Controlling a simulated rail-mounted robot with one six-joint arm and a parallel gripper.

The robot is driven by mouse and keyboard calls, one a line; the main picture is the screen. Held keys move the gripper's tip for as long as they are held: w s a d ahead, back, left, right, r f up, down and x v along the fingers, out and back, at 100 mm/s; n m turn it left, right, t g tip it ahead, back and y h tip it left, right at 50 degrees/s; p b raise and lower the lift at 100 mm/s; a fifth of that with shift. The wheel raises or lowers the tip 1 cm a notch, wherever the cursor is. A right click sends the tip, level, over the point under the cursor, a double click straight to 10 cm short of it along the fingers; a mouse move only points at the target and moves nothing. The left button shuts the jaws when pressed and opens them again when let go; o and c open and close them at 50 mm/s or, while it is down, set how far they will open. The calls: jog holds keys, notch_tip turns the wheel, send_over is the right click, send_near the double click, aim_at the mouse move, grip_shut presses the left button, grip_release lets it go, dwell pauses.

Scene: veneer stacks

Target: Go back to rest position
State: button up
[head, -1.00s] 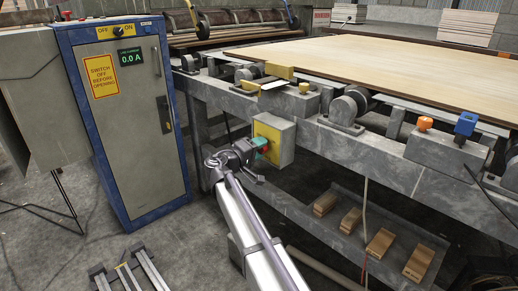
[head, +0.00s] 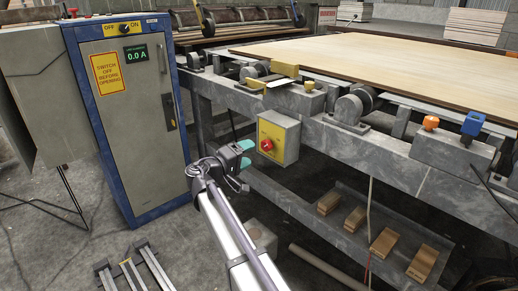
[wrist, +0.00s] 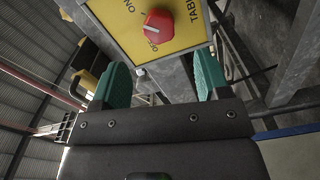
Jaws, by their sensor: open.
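My gripper (head: 242,166) is open and empty, its green fingers apart, in front of the grey frame of the roller table. It is left of a yellow-faced switch box (head: 279,140) with a red rotary knob (head: 267,145), and clear of it. In the wrist view my gripper (wrist: 166,84) shows both green fingers spread. The switch box (wrist: 187,40) and its red knob (wrist: 158,26) lie beyond them, the knob seen between the fingers and above.
A blue-edged grey cabinet (head: 145,165) with a 0.0 A display stands at left. The roller table (head: 390,150) carries a large veneer sheet (head: 400,58). Several wooden blocks (head: 382,243) lie on the lower shelf. Metal rails (head: 133,270) lie on the floor at lower left.

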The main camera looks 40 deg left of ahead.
jog(key=s, duration=0.3)
jog(key=shift+a, duration=0.2)
jog(key=w+d+f+m+g+p, duration=0.1)
jog(key=d+f+g, duration=0.3)
jog(key=d, duration=0.6)
jog(key=d+f+m+g+h+p, duration=0.15)
jog(key=d+f+g, duration=0.25)
jog(key=d, duration=0.7)
jog(key=w+d+f+m+g, duration=0.15)
jog(key=d+f+g, duration=0.25)
jog(key=d, duration=0.6)
jog(key=s+d+r+m+g+y+p, duration=0.1)
jog(key=s+d+m+g, duration=0.15)
jog(key=d, duration=1.05)
jog(key=s+d+m+g+y+p, duration=0.15)
jog(key=d+m, duration=0.25)
jog(key=d, duration=0.8)
jog(key=s+d+r+m+g+y+p, duration=0.1)
jog(key=s+d+m+g+y+p, duration=0.15)
jog(key=d, duration=1.05)
notch_tip(320, 180, up, 37)
jog(key=p, duration=3.7)
jog(key=shift+w+d+m+t+h, duration=0.3)
jog(key=shift+w+t+h, duration=0.05)
jog(key=shift+h, duration=0.1)
